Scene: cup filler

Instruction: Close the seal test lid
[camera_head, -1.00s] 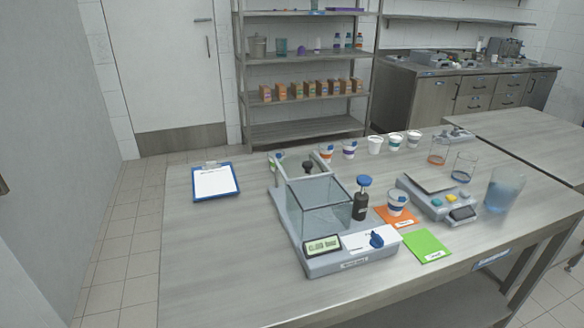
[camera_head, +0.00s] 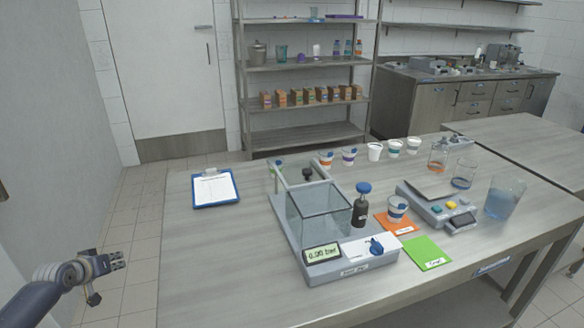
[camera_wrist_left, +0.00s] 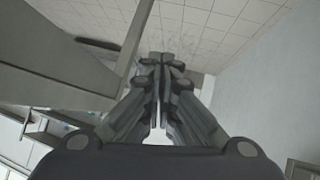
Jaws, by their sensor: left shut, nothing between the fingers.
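The seal tester is a grey machine with a clear box chamber (camera_head: 318,212) on its base (camera_head: 352,268), near the middle of the table. Its display (camera_head: 322,254) reads 0.00 bar, with a blue knob (camera_head: 376,247) beside it. A grey lid frame (camera_head: 325,172) with a dark knob stands raised behind the chamber, so the lid looks open. My left gripper (camera_head: 118,260) is at the lower left, off the table's left edge and well apart from the tester. It is shut and empty; its closed fingers also show in the left wrist view (camera_wrist_left: 160,75). My right gripper is not visible.
A clipboard (camera_head: 214,188) lies at the table's left. A dark bottle with a blue top (camera_head: 361,205) stands right of the chamber. An orange card (camera_head: 398,224), a green card (camera_head: 426,253) and a scale (camera_head: 440,207) are further right. The table's front left is clear.

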